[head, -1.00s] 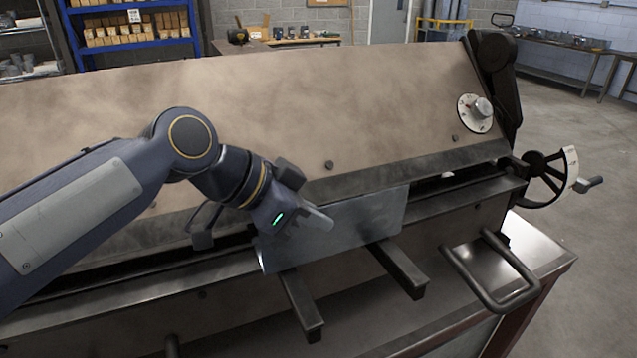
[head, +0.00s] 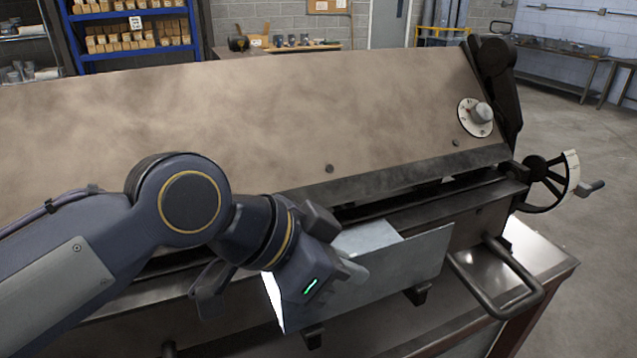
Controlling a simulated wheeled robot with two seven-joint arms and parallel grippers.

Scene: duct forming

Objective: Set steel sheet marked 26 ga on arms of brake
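The steel sheet (head: 405,270) is a grey piece with a bend. A broad face is toward me and a narrower flange (head: 368,238) runs back toward the brake. No 26 ga mark can be read. My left gripper (head: 350,275) is at the sheet's left part and looks shut on it, though its fingers partly hide the contact. The sheet is in front of the brake's slot, over the two brake arms. Only the arm ends show below it, the right one (head: 418,294) and the left one (head: 313,337). I cannot tell whether it touches them. My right gripper is out of view.
The brake's broad tan apron (head: 300,115) fills the middle. A bar handle (head: 497,285) juts out right of the sheet. A dial (head: 476,117) and a handwheel (head: 548,182) are at the brake's right end. Blue shelving (head: 130,38) stands behind.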

